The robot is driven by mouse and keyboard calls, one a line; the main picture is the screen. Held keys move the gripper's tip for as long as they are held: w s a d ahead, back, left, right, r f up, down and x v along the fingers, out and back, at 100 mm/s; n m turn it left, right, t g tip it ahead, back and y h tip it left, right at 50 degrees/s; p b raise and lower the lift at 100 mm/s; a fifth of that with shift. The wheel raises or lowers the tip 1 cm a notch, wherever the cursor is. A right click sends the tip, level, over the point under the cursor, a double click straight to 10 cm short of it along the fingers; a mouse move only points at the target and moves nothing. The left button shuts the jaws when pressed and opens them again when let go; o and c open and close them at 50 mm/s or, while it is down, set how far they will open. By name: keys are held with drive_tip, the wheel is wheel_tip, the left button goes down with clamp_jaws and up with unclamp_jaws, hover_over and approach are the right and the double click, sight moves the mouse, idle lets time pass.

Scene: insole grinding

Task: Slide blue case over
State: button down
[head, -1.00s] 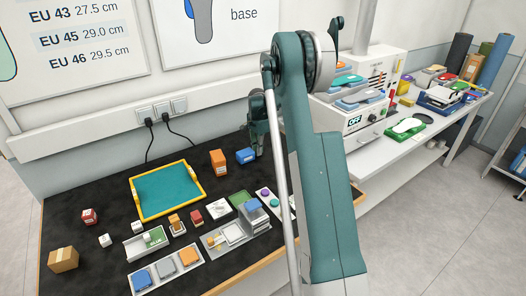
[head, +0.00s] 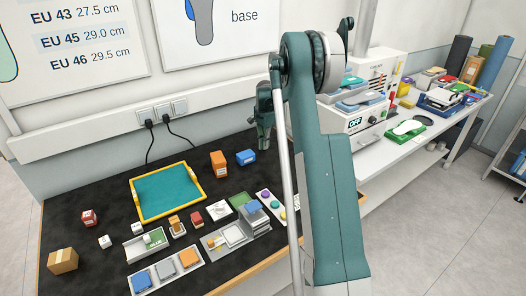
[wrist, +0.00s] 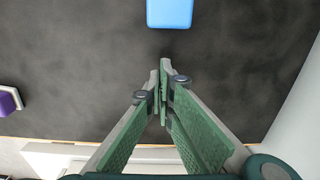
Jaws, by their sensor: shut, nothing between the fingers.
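A small blue case (head: 245,157) lies on the dark bench top, beside an orange box. It shows in the wrist view as a blue block (wrist: 170,12), cut off by the top edge. My gripper (head: 264,147) is over the bench, to the right of the blue case in the head view. In the wrist view its green-padded fingers (wrist: 161,76) meet at the tips, empty. A gap of dark bench top shows between the fingertips and the case.
The orange box (head: 218,161) stands left of the case. A yellow-framed teal tray (head: 166,191) lies further left. Several small blocks and trays cover the front. A purple piece (wrist: 9,100) is at the wrist view's left. A white machine (head: 372,118) stands right.

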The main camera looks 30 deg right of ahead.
wheel_tip(320, 180, up, 6)
drive_tip(key=shift+r, duration=0.15)
idle(0.8)
drive_tip(key=s+a+r+n+t, duration=0.2)
drive_tip(key=s+a+r+n, duration=0.2)
drive_tip(key=s+a+r, duration=0.75)
drive_tip(key=s+a+r+n+t, duration=0.1)
drive_tip(key=s+a+r+n, duration=0.55)
drive_tip(key=a, duration=0.75)
drive_tip(key=s+a+f+n+t, duration=0.1)
drive_tip(key=s+a+n, duration=0.1)
drive_tip(key=s+a, duration=0.3)
drive_tip(key=s+a+f+n+t+b, duration=0.1)
drive_tip(key=s+a, duration=0.5)
drive_tip(key=s, duration=0.8)
drive_tip(key=s+a+f+n+t+b, duration=0.1)
drive_tip(key=s+a+f+n+t, duration=0.1)
drive_tip(key=s, duration=0.8)
drive_tip(key=shift+a+f+n, duration=0.65)
drive_tip(key=shift+a+n, duration=0.6)
drive_tip(key=shift+a, duration=0.4)
drive_tip(key=shift+s, duration=0.1)
